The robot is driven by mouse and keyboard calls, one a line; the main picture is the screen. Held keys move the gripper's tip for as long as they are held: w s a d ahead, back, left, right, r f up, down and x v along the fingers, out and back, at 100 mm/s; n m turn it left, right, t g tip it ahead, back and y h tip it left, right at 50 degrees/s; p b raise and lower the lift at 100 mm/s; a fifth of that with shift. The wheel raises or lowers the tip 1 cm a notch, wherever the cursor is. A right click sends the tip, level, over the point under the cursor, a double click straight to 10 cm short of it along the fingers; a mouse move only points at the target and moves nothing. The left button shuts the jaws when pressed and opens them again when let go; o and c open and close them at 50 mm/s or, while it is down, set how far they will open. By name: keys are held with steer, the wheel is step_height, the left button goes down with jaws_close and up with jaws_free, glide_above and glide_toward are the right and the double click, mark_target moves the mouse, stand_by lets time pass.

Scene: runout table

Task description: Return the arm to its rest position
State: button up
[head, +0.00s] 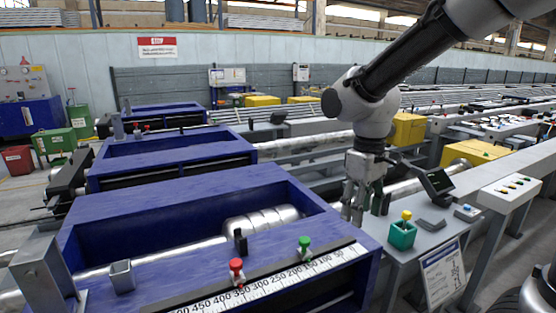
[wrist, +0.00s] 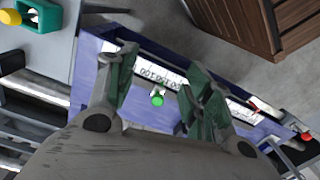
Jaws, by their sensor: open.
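My gripper (head: 357,205) hangs from my arm, fingers down, above the right end of the blue runout table (head: 150,228). Its fingers are apart with nothing between them. In the wrist view my gripper (wrist: 158,98) is open over the table's scale strip. A green-topped marker (head: 305,246) and a red-topped marker (head: 237,270) stand along the scale in the head view. In the wrist view the green marker (wrist: 157,100) shows between the fingers, below them, and the red one (wrist: 306,136) lies to the right.
A grey side table right of my gripper bears a teal holder (head: 402,236) with a yellow top and a small screen (head: 436,184). A sign (head: 442,270) hangs at its front. A square grey cup (head: 122,276) and a black clip (head: 240,241) are on the blue table.

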steer(key=s+d+r+m+t, duration=0.2)
steer(key=s+d+r+m, duration=0.1)
steer(key=s+d, duration=0.4)
steer(key=s+d+r+m+t, duration=0.2)
steer(key=s+d+r+m, duration=0.2)
steer(key=d, duration=0.6)
steer(key=s, duration=0.2)
steer(key=shift+s+d+r+t, duration=0.2)
steer(key=shift+s+t, duration=0.1)
steer(key=shift+s, duration=0.1)
steer(key=shift+a, duration=0.1)
stand_by(1.3)
